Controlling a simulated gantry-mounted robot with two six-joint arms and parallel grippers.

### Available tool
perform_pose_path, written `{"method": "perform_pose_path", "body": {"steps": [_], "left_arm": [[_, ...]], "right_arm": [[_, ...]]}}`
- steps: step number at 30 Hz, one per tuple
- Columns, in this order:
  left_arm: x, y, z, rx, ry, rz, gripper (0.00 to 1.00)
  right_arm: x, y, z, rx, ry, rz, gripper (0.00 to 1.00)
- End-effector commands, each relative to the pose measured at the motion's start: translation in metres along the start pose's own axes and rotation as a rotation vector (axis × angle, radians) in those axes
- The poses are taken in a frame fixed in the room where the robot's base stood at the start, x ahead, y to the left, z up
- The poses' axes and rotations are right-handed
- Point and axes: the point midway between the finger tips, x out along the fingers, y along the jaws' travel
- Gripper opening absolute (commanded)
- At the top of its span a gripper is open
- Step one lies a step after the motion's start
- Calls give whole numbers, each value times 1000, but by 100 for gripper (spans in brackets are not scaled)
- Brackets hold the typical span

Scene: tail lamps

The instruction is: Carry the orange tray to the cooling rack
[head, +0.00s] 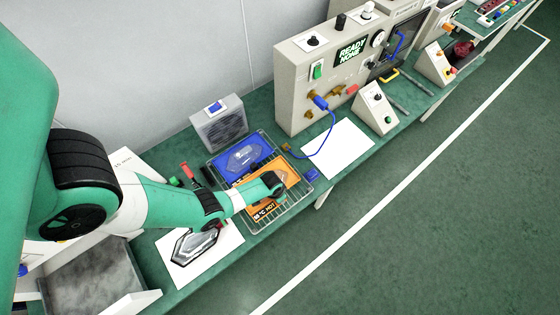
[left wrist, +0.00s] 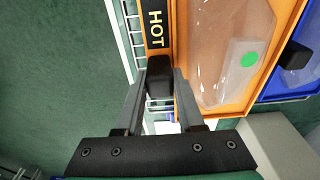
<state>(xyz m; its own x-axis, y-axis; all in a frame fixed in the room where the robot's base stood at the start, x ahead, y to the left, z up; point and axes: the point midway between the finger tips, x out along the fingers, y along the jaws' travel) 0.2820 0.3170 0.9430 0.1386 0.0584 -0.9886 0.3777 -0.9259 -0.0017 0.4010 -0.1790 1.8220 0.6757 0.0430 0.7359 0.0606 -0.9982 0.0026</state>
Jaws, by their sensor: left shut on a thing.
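The orange tray (head: 289,172) is over the front part of the wire cooling rack (head: 262,226); I cannot tell whether it rests on the wires. It holds a clear lens with a green dot, seen in the left wrist view, and its label reads HOT. My left gripper (left wrist: 160,78) is shut on the black grip at the tray's edge (left wrist: 182,60). In the head view my left gripper (head: 272,184) covers part of the tray. My right gripper is not in view.
A blue tray (head: 228,168) sits on the rack behind the orange one. A grey fan box (head: 220,125) stands behind the rack. White sheets (head: 340,148) lie on the bench to both sides, one with a dark-edged lamp part (head: 192,246). A tester reads READY NONE (head: 352,49).

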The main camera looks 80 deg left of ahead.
Motion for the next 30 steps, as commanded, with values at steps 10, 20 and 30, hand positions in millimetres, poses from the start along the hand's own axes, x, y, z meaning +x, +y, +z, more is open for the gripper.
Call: {"method": "perform_pose_path", "body": {"steps": [10, 20, 30], "left_arm": [[34, -2, 6, -5, 0, -1, 0], [37, -2, 7, -5, -1, -1, 52], [37, -2, 7, -5, -1, -1, 67]], "right_arm": [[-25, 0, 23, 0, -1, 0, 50], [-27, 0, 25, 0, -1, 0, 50], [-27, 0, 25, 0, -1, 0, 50]]}}
